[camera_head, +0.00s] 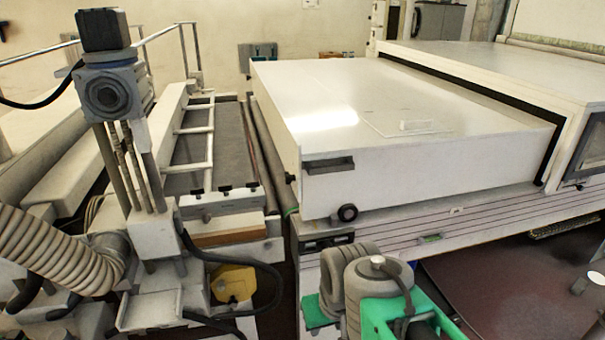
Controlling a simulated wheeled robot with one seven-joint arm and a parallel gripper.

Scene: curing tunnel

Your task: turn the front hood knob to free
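The front hood knob (347,212) is a small round black knob with a lighter centre. It sits low on the front face of the white hood (420,172), near its front left corner. A grey recessed handle (329,166) is above it on the same face. The knob is in plain view, with nothing touching it. I cannot read its turned position at this size. No gripper fingers show in this view.
A grey and green jointed body, possibly part of my arm, stands at the bottom centre, just below the knob. A conveyor frame (207,165) runs along the hood's left. A post with a grey motor head (110,92) stands at left, near a ribbed hose (50,250).

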